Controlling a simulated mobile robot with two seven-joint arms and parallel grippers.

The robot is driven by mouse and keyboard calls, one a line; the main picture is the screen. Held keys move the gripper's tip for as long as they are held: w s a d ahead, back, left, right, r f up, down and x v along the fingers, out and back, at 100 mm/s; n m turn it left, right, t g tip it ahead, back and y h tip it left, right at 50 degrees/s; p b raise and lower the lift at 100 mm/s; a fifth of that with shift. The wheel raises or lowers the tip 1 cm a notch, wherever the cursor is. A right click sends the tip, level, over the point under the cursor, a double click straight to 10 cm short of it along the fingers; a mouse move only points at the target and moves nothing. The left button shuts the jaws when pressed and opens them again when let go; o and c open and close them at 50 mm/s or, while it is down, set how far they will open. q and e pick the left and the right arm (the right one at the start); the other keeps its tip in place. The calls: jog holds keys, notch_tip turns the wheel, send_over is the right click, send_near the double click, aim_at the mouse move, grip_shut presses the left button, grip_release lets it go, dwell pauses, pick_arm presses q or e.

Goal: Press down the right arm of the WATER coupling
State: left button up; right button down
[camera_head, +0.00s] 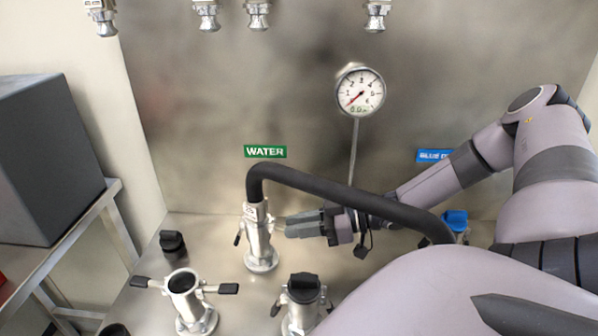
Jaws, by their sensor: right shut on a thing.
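The WATER coupling (260,240) is a silver upright fitting on the steel surface, below the green WATER label (265,152). A thick black hose (340,187) comes out of its top and bends over to the right. Its left arm (238,238) hangs down against the body. My right gripper (288,226) reaches in from the right, under the hose, with its fingertips beside the coupling. It is shut on the coupling's right arm, which its fingers mostly hide. My left gripper is not in view.
An open coupling (186,290) with both arms spread stands at the front left. A black-capped coupling (303,300) stands in front of the gripper. A blue-capped fitting (456,221) is partly hidden at the right. A gauge (360,91) is on the back wall.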

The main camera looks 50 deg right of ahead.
jog(key=shift+f+t+b, duration=0.3)
jog(key=shift+t+b, duration=0.25)
jog(key=shift+t, duration=0.05)
jog(key=shift+y, duration=0.4)
jog(key=c, duration=1)
grip_release()
